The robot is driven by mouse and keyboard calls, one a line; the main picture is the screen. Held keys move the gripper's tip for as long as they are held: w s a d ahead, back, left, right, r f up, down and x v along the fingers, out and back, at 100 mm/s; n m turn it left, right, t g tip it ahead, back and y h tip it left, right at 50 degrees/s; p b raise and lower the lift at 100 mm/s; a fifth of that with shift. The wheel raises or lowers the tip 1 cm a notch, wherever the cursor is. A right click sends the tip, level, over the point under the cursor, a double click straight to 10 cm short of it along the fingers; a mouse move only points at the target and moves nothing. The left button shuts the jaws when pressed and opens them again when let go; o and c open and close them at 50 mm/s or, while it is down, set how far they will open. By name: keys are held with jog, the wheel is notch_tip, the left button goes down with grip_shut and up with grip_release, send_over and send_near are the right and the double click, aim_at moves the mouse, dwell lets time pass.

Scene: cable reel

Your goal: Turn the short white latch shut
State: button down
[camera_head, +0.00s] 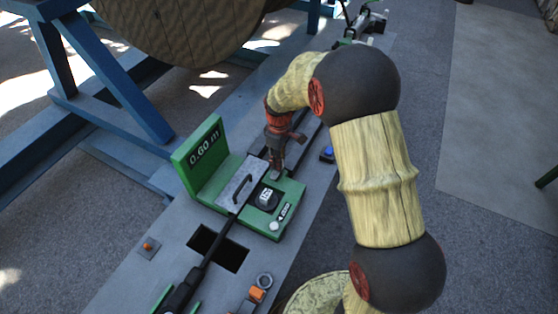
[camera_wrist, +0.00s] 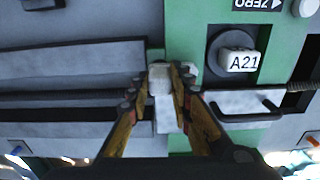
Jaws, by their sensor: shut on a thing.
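My gripper (camera_wrist: 163,82) points down at the left edge of the green meter body in the wrist view. Its two fingers are shut on the short white latch (camera_wrist: 160,78), whose top shows between the fingertips. A pale strip of it seems to run down between the fingers. In the head view my gripper (camera_head: 276,172) is at the far right corner of the green meter (camera_head: 252,222). The latch is too small and hidden to tell there. I cannot tell how far the latch is turned.
A dark knob marked A21 (camera_wrist: 238,60) and a grey lid with a black handle (camera_wrist: 245,113) are beside my gripper. The display (camera_head: 204,147) reads 0.00 m. A round white button (camera_head: 275,226) is on the meter. A black cable (camera_head: 212,247) runs along the bench.

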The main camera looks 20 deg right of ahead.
jog(key=shift+m, duration=0.3)
jog(key=m+p, duration=0.2)
jog(key=m, duration=0.1)
jog(key=shift+r+m+p, duration=0.1)
jog(key=shift+m+p, duration=0.2)
jog(key=shift+p, duration=0.05)
jog(key=m+p, duration=0.2)
jog(key=m, duration=0.2)
jog(key=shift+m, duration=0.3)
jog(key=m+p, duration=0.1)
jog(key=m, duration=0.3)
jog(key=shift+m, duration=0.3)
jog(key=shift+m+p, duration=0.7)
jog(key=shift+m, duration=1.5)
jog(key=c, duration=1.7)
grip_release()
jog(key=shift+o, duration=0.4)
